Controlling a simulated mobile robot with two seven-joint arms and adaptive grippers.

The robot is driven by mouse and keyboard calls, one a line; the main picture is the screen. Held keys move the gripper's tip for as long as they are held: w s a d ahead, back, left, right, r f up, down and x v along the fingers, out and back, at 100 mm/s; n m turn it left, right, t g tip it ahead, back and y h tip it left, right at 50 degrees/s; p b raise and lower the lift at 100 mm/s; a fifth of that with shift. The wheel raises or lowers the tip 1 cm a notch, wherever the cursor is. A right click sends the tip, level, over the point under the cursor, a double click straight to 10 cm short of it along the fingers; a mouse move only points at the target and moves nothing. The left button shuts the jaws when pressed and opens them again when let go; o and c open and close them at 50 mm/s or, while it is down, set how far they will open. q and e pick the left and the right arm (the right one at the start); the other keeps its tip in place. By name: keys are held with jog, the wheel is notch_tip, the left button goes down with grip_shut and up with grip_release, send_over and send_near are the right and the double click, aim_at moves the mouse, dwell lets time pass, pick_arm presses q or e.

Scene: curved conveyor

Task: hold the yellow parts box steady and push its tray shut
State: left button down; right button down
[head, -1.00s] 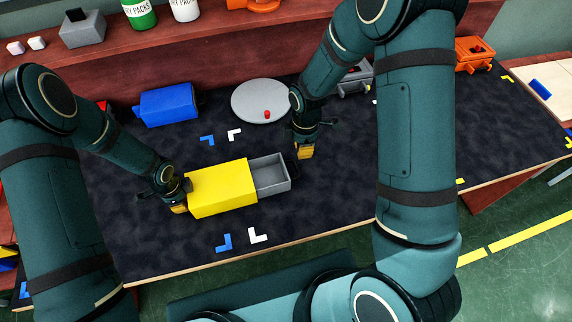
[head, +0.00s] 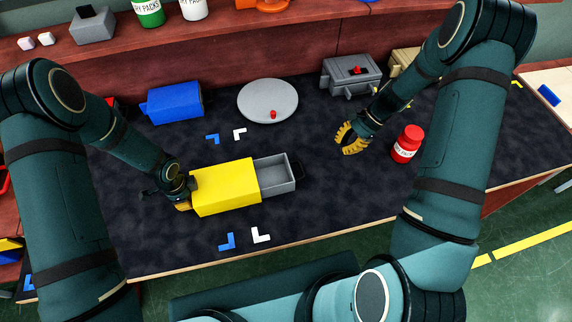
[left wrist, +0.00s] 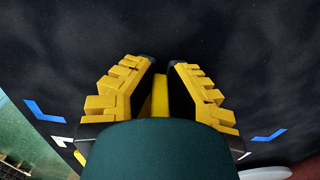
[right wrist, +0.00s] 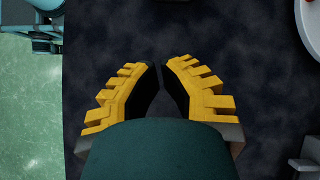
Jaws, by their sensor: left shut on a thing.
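The yellow parts box (head: 223,186) lies on the dark table mat at the middle left. Its grey tray (head: 275,175) sticks out of its right end, open and apparently empty, with a dark handle (head: 298,168) at the tray's far right. My left gripper (head: 184,203) is at the box's left end. In the left wrist view a narrow yellow part of the box (left wrist: 160,96) sits between its fingers (left wrist: 161,62). My right gripper (head: 345,143) is up and right of the tray, clear of it. Its fingertips (right wrist: 160,66) come together with nothing between them.
A red jar (head: 406,144) stands right of my right gripper. A round grey plate (head: 262,98), a blue box (head: 173,103) and a grey box (head: 350,76) are behind. White and blue corner marks (head: 261,236) lie in front. The mat between tray and right gripper is clear.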

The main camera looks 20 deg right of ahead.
pick_arm(q)
jog(key=shift+s+f, duration=0.1)
pick_arm(e)
jog(key=a+f, duration=0.1)
jog(key=f, duration=0.1)
jog(key=a+f+m, duration=0.1)
jog(key=a+f, duration=0.1)
jog(key=a+f+m, duration=0.1)
jog(key=a+f, duration=0.1)
jog(key=f, duration=0.1)
jog(key=shift+y, duration=0.3)
jog(key=a, duration=0.1)
jog(key=a+f, duration=0.1)
jog(key=a, duration=0.1)
jog(key=shift+a+f, duration=0.3)
jog(key=shift+a, duration=0.4)
jog(key=shift+a, duration=0.1)
